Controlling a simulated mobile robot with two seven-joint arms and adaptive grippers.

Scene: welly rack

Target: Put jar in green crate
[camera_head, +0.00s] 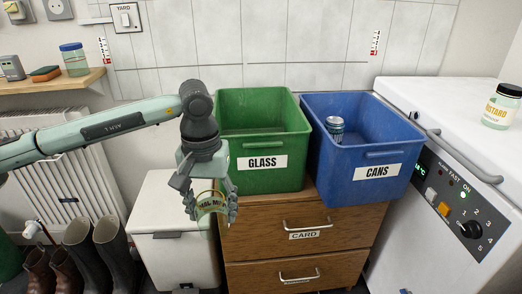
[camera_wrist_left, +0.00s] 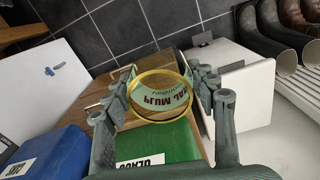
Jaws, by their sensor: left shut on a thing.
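My left gripper (camera_head: 211,212) is shut on a glass jar (camera_head: 210,201) with a pale label and a gold-coloured rim. It holds the jar in the air, in front of and left of the green crate in the picture. In the left wrist view the jar (camera_wrist_left: 160,97) sits between the fingers of the left gripper (camera_wrist_left: 165,105). The green crate (camera_head: 262,182), labelled GLASS, stands on a wooden drawer unit. Its visible inside looks empty. It also shows in the left wrist view (camera_wrist_left: 178,140), partly hidden by the jar and gripper. My right gripper is not in view.
A blue crate (camera_head: 337,185), labelled CANS, stands right of the green one with a can (camera_head: 335,127) inside. A mustard jar (camera_head: 502,105) is on the white freezer (camera_head: 440,105). Another jar (camera_head: 74,62) stands on the shelf. A white bin (camera_head: 172,245) and boots (camera_head: 85,255) are below.

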